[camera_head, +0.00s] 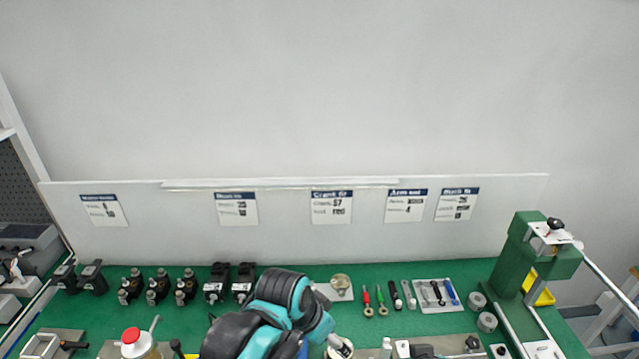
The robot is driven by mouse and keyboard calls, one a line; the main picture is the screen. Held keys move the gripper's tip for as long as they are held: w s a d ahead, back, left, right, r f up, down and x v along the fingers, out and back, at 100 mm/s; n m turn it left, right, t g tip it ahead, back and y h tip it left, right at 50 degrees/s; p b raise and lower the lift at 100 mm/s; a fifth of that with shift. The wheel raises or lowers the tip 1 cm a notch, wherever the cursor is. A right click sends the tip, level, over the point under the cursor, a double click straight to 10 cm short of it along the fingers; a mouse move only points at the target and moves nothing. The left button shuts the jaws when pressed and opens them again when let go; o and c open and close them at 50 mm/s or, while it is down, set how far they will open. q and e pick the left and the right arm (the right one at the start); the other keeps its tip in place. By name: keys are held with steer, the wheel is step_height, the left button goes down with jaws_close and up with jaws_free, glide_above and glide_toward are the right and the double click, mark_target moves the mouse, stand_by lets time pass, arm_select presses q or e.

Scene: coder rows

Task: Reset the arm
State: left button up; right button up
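One of my arms (265,315), black and teal, reaches up from the bottom edge over the middle of the bench. It is bent, with its highest joint (283,290) above the green mat. I cannot tell from this view alone which arm it is. No gripper fingers show; the arm's far end runs down toward the bottom edge, beside a small round pale part (341,348). My other arm is not in view.
The green bench top (430,322) holds several black and metal valve-like parts (158,287) at left. A green stand (528,255) rises at right. A labelled white panel (290,240) backs the bench.

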arm_select(q)
steer(key=s+a+n+t+y, duration=0.1)
steer(key=s+a+n+t, duration=0.1)
steer(key=a, duration=0.8)
steer(key=s+a+f+n+t+y, duration=0.1)
steer(key=s+a+n+t+y, duration=0.1)
steer(key=a+n, duration=0.5)
steer(key=s+a, duration=0.1)
steer(key=a, duration=0.2)
steer(key=shift+s+a+f, duration=0.25)
steer(key=shift+s+a, duration=0.1)
steer(key=shift+s, duration=0.05)
